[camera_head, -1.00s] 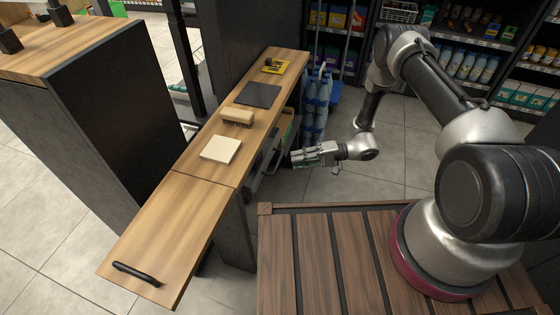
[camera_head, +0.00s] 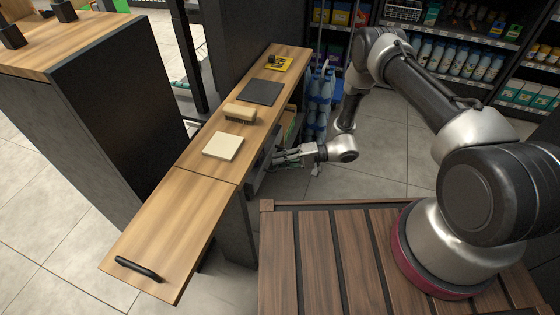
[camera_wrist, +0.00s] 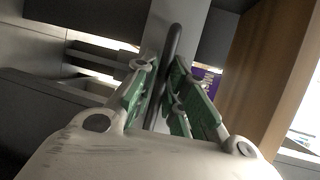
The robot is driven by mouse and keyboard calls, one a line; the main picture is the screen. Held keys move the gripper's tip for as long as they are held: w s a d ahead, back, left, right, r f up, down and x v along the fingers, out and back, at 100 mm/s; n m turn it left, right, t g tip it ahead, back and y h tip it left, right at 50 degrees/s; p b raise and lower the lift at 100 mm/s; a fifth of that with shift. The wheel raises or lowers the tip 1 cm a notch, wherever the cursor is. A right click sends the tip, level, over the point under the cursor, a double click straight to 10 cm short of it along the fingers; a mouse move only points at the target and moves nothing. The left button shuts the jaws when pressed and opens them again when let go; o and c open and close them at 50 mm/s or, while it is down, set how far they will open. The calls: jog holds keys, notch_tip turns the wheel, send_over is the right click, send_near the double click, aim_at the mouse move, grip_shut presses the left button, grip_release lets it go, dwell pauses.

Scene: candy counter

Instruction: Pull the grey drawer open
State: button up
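The grey drawer is in the side of the wooden-topped counter, mostly hidden in the head view by the counter top and my gripper. In the wrist view, a light grey front (camera_wrist: 157,32) with a dark bar handle (camera_wrist: 172,50) lies straight ahead; I take this for the drawer. My gripper (camera_head: 275,158) is at the counter's side in the head view. In the wrist view my gripper (camera_wrist: 163,75) has its green-padded fingers apart, one on either side of the bar handle. I cannot tell whether a pad touches the bar.
The counter top (camera_head: 187,200) bears a cream block (camera_head: 222,146), a brush (camera_head: 240,112), a dark mat (camera_head: 260,92) and a yellow item (camera_head: 278,63). Blue bottles (camera_head: 318,105) stand just behind my gripper. Open tiled floor (camera_head: 385,150) lies to its right.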

grip_shut()
jog(key=shift+d, duration=0.2)
jog(key=s+d, duration=0.5)
jog(key=d, duration=0.9)
jog(key=shift+s, duration=0.1)
jog(key=shift+o, duration=1.5)
grip_release()
jog(key=shift+d, duration=0.1)
jog(key=d+r, duration=0.2)
jog(key=d, duration=0.9)
jog(key=shift+w+d, duration=0.3)
jog(key=shift+d, duration=0.1)
